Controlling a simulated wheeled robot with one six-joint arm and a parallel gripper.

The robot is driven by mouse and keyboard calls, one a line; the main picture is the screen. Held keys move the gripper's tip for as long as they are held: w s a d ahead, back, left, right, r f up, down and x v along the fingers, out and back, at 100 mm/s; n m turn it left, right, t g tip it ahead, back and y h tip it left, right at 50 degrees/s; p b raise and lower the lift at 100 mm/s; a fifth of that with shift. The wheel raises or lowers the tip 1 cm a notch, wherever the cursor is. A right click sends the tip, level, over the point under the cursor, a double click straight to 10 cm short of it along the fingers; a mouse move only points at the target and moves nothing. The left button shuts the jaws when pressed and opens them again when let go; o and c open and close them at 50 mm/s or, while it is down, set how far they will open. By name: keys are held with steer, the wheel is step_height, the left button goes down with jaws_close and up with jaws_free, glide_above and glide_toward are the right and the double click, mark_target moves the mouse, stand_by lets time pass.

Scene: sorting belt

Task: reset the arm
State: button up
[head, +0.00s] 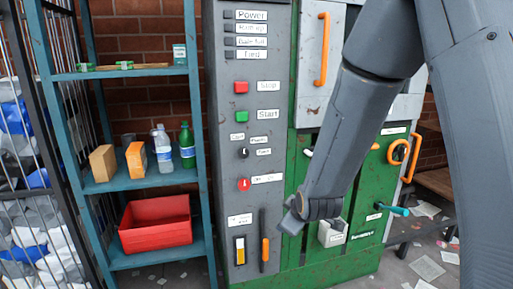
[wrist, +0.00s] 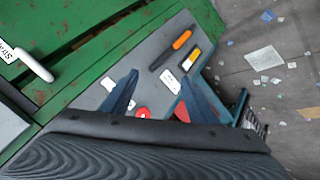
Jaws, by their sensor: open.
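My arm reaches down from the upper right in the head view, in front of the green and grey machine (head: 300,262). My gripper (head: 290,226) is at its lower end, low before the machine, and mostly hidden by the wrist there. In the wrist view, the two blue fingers of my gripper (wrist: 159,77) stand apart with nothing between them. Behind them is the grey control panel (wrist: 150,85), with a red button and an orange-handled lever (wrist: 181,39).
Left of the machine, a blue shelf (head: 130,182) holds boxes, bottles and a red bin (head: 155,225). The panel's red stop button (head: 241,87) and green start button (head: 241,116) are visible. An orange valve wheel (head: 398,151) is at the right. Paper scraps litter the floor (wrist: 285,110).

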steer(key=s+d+r+m+g+p, duration=0.1)
steer(key=s+d+r+m+g, duration=0.1)
steer(key=s, duration=0.7)
steer(key=s+d+r+m+g+h+p, duration=0.1)
steer(key=s+d+r+m+g+p, duration=0.1)
steer(key=s, duration=0.7)
steer(key=s+d+r+m+g+p, duration=0.2)
steer(key=s+d+r+m+g, duration=0.1)
steer(key=s+d+m+g, duration=0.2)
steer(key=s+m, duration=0.2)
steer(key=s, duration=0.2)
steer(key=shift+d+r, duration=0.15)
steer(key=shift+d, duration=0.15)
